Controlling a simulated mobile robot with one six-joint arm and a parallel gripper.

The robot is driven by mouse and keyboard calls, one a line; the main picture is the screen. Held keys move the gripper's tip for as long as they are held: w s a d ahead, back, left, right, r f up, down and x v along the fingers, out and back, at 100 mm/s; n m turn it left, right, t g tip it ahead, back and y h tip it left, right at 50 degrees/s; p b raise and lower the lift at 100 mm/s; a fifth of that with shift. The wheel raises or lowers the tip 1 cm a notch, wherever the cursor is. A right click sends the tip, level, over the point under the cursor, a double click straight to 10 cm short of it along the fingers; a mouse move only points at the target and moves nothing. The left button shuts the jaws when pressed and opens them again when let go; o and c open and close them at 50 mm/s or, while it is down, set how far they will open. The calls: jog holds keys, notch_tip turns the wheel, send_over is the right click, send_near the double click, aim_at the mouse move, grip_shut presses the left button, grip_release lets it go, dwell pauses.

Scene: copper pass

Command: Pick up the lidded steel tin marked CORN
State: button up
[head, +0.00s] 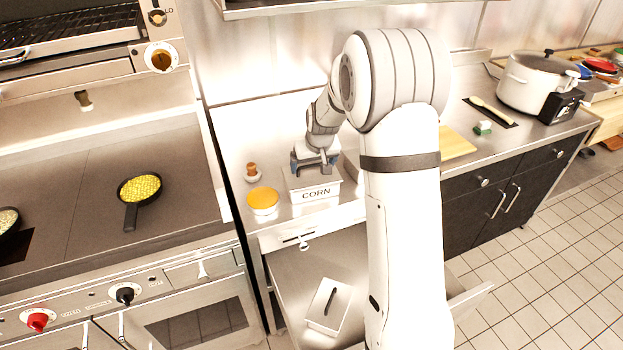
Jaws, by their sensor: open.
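The steel tin marked CORN (316,194) stands on the steel counter, its label facing the front. My gripper (317,172) is open, pointing down over the top of the tin. Its fingers hide part of the tin's top, and I cannot tell whether they touch it. A second light-coloured lidded box with a dark slot or handle (327,306) lies on the lower shelf or drawer below.
A round tub with an orange top (263,201) stands close left of the tin, with a small brown-topped item (252,172) behind it. A pan of corn (139,189) sits on the stove. A pot (535,82) stands far right. My arm hides counter behind it.

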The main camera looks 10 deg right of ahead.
jog(key=shift+o, duration=0.7)
jog(key=shift+x, duration=1.2)
jog(key=shift+c, duration=0.4)
jog(key=shift+r, duration=0.1)
jog(key=c, duration=1.8)
